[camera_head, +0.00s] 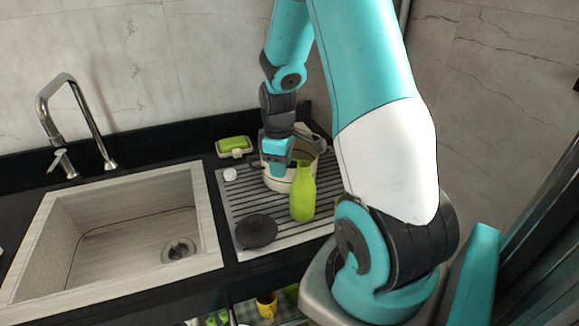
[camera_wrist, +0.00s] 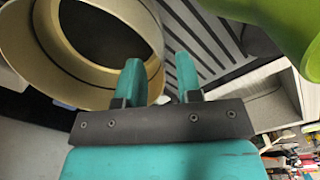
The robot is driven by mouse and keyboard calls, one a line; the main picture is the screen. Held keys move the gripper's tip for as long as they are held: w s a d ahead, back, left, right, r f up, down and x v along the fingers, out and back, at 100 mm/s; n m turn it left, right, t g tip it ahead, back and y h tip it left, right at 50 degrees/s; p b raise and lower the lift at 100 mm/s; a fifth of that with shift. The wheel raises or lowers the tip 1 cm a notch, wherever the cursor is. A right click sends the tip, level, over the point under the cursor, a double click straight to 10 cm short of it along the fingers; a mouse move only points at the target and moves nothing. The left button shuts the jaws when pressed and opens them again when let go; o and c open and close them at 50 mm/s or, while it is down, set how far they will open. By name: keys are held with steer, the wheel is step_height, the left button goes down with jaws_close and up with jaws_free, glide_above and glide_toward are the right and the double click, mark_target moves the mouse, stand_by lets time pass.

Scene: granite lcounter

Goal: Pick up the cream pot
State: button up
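The cream pot (camera_head: 277,184) stands on the grey ribbed drainboard, partly hidden behind my gripper and a green bottle. In the wrist view the pot (camera_wrist: 78,88) fills the upper left, its round cream rim and dark inside showing. My gripper (camera_head: 277,168) is low at the pot's near side in the head view. In the wrist view its two teal fingers (camera_wrist: 160,75) are apart with a gap between them. The left finger overlaps the pot's edge in that view; I cannot tell whether it touches. Nothing is seen clamped between the fingers.
The lime-green bottle (camera_head: 302,195) stands close to the pot, and shows at the wrist view's upper right (camera_wrist: 285,22). A dark round item (camera_head: 256,231), a small white item (camera_head: 230,174) and a green-topped dish (camera_head: 234,145) are nearby. The sink (camera_head: 207,220) is left.

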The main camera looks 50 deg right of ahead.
mark_target(281, 190)
step_height(281, 190, down, 5)
steer(key=shift+r+p, duration=0.2)
steer(key=shift+p, duration=0.1)
steer(key=shift+c, duration=0.3)
jaws_close()
steer(key=shift+w+d, duration=0.1)
